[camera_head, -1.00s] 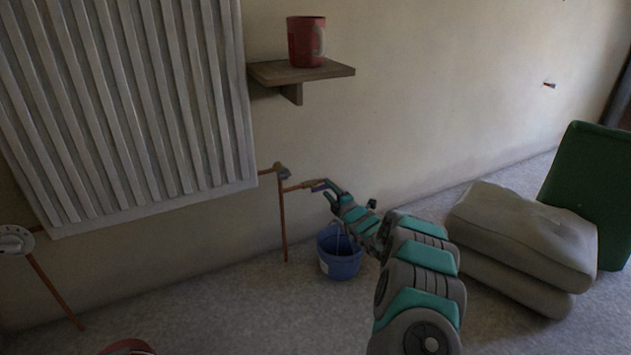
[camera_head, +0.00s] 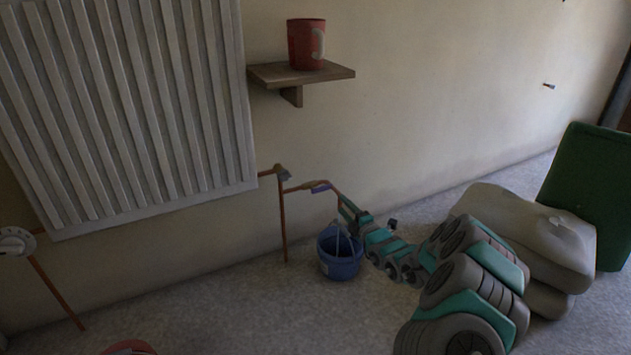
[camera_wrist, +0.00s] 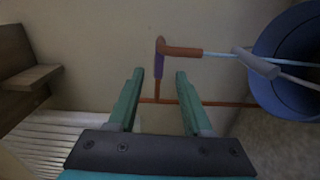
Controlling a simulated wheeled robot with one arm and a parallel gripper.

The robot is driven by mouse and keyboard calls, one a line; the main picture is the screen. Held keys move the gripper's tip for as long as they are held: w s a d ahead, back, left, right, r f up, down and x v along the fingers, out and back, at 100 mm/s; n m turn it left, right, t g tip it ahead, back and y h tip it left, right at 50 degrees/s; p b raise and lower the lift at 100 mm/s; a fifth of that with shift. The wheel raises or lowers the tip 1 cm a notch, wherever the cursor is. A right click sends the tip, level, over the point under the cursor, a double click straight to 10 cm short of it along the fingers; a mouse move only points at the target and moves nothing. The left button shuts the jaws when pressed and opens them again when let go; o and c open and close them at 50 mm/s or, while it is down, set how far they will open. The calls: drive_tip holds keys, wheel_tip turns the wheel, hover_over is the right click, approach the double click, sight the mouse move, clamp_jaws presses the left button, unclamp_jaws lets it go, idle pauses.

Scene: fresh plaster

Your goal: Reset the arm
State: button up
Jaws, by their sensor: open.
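My gripper (camera_head: 345,210) is open and empty, just beside the bent end of a copper pipe (camera_head: 300,187) low on the wall. In the wrist view my gripper (camera_wrist: 159,82) shows its two green fingers apart. A purple piece (camera_wrist: 159,65) on the pipe shows between the fingertips, beyond them, and I see no finger closed on it. My arm (camera_head: 465,285) reaches in from the lower right of the head view.
A blue bucket (camera_head: 341,266) stands under the pipe end, close to my gripper. A pale streak runs from pipe to bucket.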

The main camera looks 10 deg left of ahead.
drive_tip(key=shift+v, duration=0.9)
